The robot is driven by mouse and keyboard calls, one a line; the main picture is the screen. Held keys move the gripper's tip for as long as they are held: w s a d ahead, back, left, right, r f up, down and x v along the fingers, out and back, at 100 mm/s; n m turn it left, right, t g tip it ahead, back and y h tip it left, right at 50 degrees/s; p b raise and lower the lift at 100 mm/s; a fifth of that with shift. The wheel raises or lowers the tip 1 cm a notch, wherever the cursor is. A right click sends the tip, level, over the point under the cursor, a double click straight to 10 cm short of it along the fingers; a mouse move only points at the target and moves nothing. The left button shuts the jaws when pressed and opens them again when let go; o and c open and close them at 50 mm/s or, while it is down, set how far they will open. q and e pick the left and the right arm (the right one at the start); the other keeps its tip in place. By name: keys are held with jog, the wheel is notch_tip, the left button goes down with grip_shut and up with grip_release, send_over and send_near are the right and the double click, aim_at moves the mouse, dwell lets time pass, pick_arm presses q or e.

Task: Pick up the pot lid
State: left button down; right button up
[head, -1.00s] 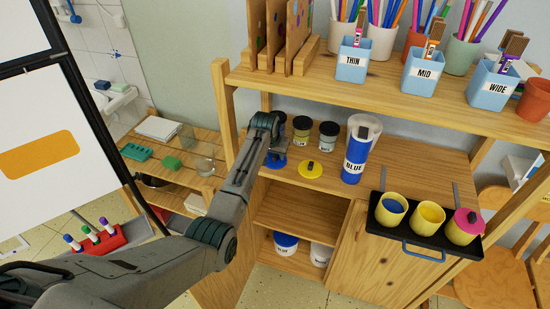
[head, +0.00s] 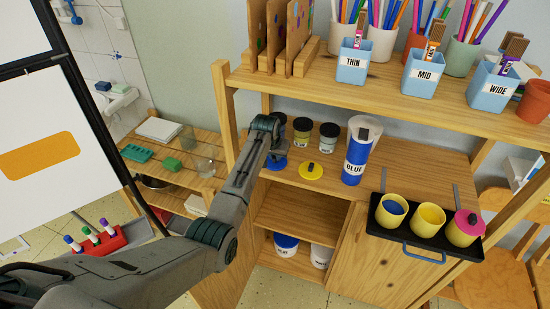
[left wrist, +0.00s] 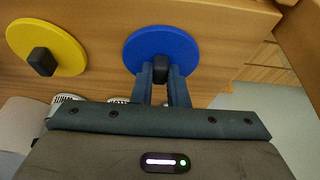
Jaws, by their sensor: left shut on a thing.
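A round blue pot lid (head: 276,166) with a dark knob is at the left end of the wooden counter, partly hidden behind my left gripper (head: 273,156). In the left wrist view, the two fingers of my left gripper (left wrist: 161,73) are shut on the dark knob of the blue lid (left wrist: 187,45). I cannot tell whether the lid touches the counter. A yellow lid (head: 311,171) with a black knob lies on the counter to the right; it also shows in the left wrist view (left wrist: 65,45). My right gripper is not in view.
Small jars (head: 302,135) and a blue tube (head: 359,155) stand behind the lids. A black tray (head: 415,237) holds blue, yellow and pink-topped pots (head: 463,232). A shelf (head: 400,98) with brush cups overhangs the counter. The counter's front middle is clear.

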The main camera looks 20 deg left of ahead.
pick_arm(q)
jog(key=shift+s+r+b, duration=0.15)
jog(key=shift+r+b, duration=0.05)
jog(key=shift+b, duration=0.2)
notch_tip(320, 180, up, 6)
jog(key=shift+f+b, duration=0.1)
jog(key=shift+b, duration=1)
jog(key=s+b, duration=0.3)
jog(key=s, duration=1.6)
jog(key=shift+s+a+r+b, duration=0.3)
jog(key=shift+a+r+b, duration=0.05)
jog(key=shift+r, duration=0.05)
jog(key=shift+d, duration=0.1)
